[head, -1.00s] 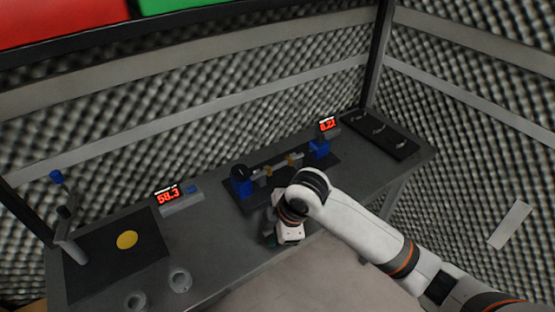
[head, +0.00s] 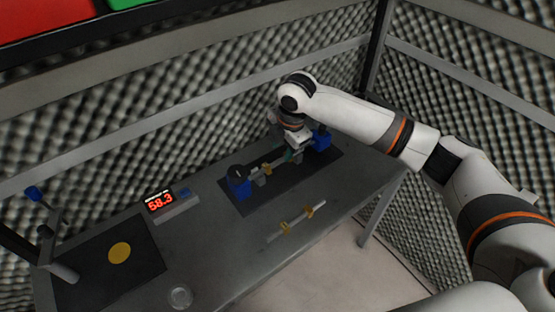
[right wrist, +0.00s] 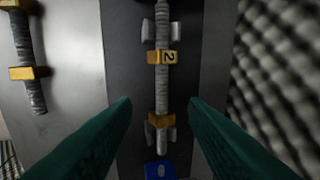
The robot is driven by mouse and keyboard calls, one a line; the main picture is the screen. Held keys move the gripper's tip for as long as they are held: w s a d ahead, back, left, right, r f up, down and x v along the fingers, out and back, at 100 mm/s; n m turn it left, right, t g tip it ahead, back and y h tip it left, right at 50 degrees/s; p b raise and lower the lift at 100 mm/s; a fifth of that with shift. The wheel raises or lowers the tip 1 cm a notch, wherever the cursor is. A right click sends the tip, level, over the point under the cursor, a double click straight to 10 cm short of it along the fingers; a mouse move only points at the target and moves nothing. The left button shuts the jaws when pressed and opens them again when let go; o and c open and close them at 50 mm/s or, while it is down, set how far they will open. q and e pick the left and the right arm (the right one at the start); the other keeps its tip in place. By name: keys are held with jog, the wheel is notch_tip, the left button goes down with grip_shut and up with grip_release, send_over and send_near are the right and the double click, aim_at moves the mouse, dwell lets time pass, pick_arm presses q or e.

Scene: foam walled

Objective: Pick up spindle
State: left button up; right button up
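One spindle, a grey rod with two gold collars, lies in the fixture on the dark mat; in the right wrist view this fixture spindle (right wrist: 162,95) runs lengthwise, and one collar bears a mark like a 2. In the head view its left part (head: 268,169) shows, and my arm hides the rest. A second spindle (head: 297,218) lies loose on the bench's front part and also shows in the right wrist view (right wrist: 29,60). My right gripper (head: 290,154) is over the fixture. Its green fingers (right wrist: 160,103) are apart, on either side of the fixture spindle. My left gripper is not in view.
Blue blocks (head: 240,187) stand at the fixture's ends. A red-digit display (head: 161,203) is to the left, beyond it a dark mat (head: 90,275) with a yellow disc (head: 120,252). A cup (head: 181,297) is at the front edge. Foam walls (head: 190,100) close the back and right.

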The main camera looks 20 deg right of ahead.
aim_at(280, 160)
jog(key=shift+p+x, duration=0.7)
jog(key=shift+x, duration=2.45)
jog(key=shift+w+r, duration=0.1)
jog(key=shift+w, duration=0.05)
grip_shut()
